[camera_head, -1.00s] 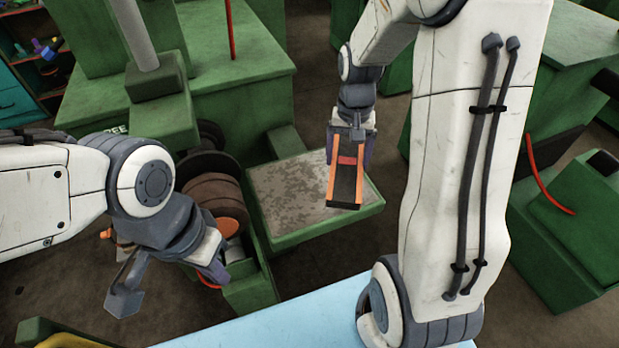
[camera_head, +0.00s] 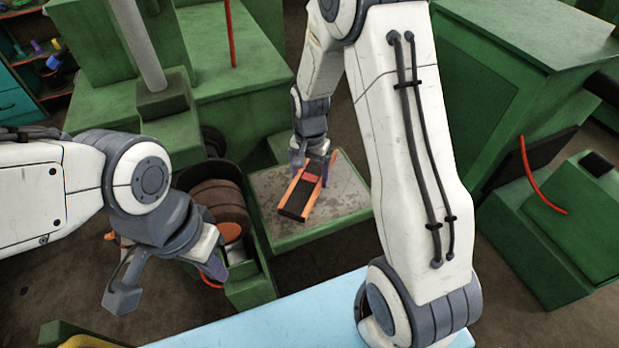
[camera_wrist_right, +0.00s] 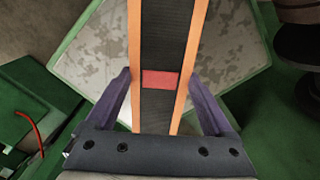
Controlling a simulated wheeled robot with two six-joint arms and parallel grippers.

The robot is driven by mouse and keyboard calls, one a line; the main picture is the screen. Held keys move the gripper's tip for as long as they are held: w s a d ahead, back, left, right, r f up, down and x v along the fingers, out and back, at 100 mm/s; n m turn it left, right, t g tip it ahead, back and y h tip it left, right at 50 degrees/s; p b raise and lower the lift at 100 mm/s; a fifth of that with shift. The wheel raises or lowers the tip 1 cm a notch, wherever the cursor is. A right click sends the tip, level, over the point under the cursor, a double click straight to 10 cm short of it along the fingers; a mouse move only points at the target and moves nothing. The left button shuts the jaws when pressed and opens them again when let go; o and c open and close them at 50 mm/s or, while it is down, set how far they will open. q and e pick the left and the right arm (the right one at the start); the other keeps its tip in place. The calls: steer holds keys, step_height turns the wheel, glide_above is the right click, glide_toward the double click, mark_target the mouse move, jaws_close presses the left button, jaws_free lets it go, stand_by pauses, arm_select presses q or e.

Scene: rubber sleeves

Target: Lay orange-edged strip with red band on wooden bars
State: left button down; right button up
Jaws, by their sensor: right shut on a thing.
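The orange-edged strip (camera_head: 298,198) is dark with a red band (camera_head: 312,174) across it. My right gripper (camera_head: 315,166) is shut on the strip near the red band and holds it over the grey-topped green stand. In the right wrist view the strip (camera_wrist_right: 163,38) runs between the two purple fingers, with the red band (camera_wrist_right: 160,79) just ahead of the palm. My left gripper (camera_head: 168,282) is open and empty at the lower left, its fingers spread wide apart. I cannot make out any wooden bars in either view.
The green stand with a worn grey top (camera_head: 346,200) lies under the strip. Brown rollers (camera_head: 222,200) are left of it. A pale blue surface (camera_head: 270,325) is at the front. Green machine blocks (camera_head: 520,90) stand at the back and right.

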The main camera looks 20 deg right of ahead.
mark_target(310, 178)
steer(key=shift+f, duration=1.3)
steer(key=shift+f, duration=0.1)
steer(key=shift+f, duration=0.15)
steer(key=o, duration=1.1)
steer(key=shift+o, duration=0.2)
